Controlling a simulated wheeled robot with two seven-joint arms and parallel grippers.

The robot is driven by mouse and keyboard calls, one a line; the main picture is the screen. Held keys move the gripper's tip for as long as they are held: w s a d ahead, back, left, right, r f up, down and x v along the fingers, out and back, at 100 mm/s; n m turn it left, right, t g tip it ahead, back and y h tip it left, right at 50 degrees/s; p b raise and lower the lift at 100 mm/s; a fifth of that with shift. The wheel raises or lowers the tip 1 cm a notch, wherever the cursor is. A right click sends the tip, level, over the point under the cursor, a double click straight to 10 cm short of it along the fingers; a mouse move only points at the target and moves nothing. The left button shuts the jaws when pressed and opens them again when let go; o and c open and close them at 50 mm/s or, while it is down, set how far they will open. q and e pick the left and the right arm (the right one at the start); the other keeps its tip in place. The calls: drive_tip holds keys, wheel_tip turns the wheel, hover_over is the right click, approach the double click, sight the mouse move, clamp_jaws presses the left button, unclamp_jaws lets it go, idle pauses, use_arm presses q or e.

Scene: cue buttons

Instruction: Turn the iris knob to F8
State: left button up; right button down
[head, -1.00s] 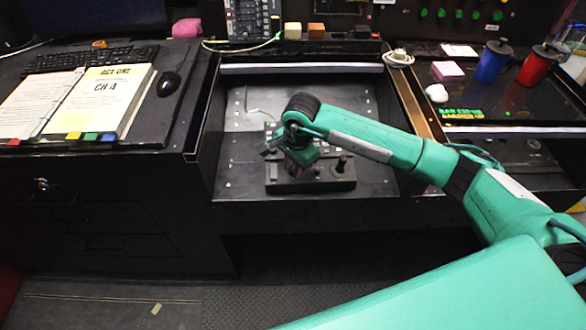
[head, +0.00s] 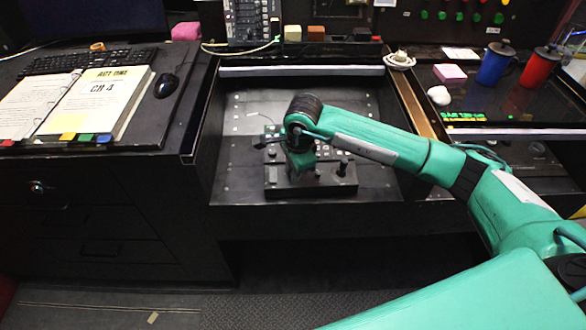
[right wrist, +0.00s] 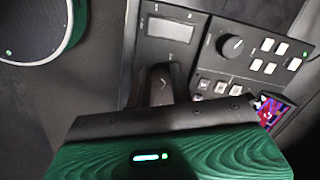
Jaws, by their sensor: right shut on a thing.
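The dark control panel (head: 281,190) lies in the open bay at the middle of the head view. My right gripper (head: 301,177) points down onto it. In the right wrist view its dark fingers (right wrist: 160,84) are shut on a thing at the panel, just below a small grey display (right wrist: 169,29). I take it to be the iris knob; the fingers hide it, so its pointer and the F8 mark cannot be read. A separate round black knob (right wrist: 232,46) stands free to the right, not touched. My left gripper is not in view.
Several pale buttons (right wrist: 268,46) sit beside the free knob. A short black stick (head: 342,167) stands on the panel right of my gripper. The open binder (head: 92,100) and mouse (head: 166,85) lie on the left desk. Blue and red cylinders (head: 494,65) stand at right.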

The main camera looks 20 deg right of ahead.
drive_tip(key=c, duration=1.2)
unclamp_jaws()
drive_tip(key=shift+c, duration=0.2)
drive_tip(key=shift+r, duration=0.1)
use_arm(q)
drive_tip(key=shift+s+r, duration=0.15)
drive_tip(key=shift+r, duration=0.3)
use_arm(e)
wheel_tip(320, 180, up, 14)
drive_tip(key=s+d, duration=0.1)
drive_tip(key=shift+s+f, duration=0.2)
drive_tip(key=shift+s, duration=0.1)
